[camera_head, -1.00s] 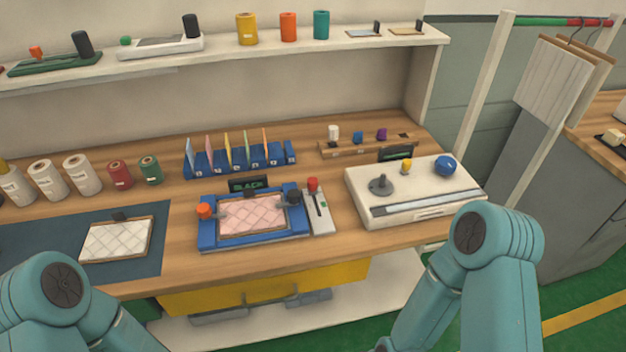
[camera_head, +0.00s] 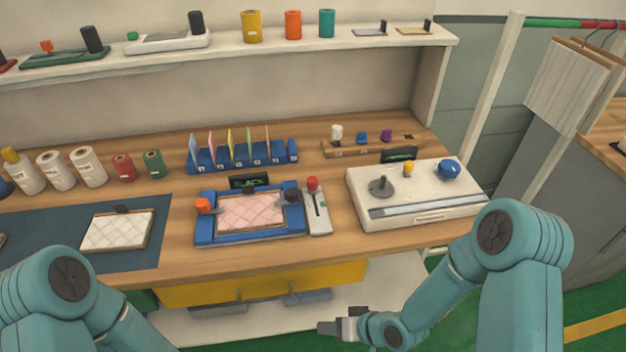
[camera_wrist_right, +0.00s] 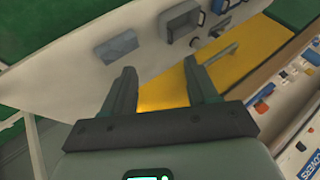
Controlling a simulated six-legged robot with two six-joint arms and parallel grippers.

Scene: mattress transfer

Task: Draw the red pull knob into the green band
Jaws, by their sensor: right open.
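A red knob (camera_head: 312,184) sits at the far end of a narrow pale slider unit (camera_head: 318,217), beside a blue frame (camera_head: 247,240) holding a pink quilted pad (camera_head: 250,212). The slider unit has a dark slot. An orange-red knob (camera_head: 203,206) is on the blue frame's left side. My right gripper (camera_head: 326,327) is open and empty, in front of the bench and lower than its top. In the right wrist view its two fingers (camera_wrist_right: 160,88) are apart with nothing between them. My left gripper is out of view.
A yellow panel (camera_head: 260,284) and a pale lower shelf (camera_head: 385,290) lie under the bench's front edge. A pale machine (camera_head: 450,207) with a grey lever and blue ball stands right of the slider. A rack of colored cards (camera_head: 240,156) is behind.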

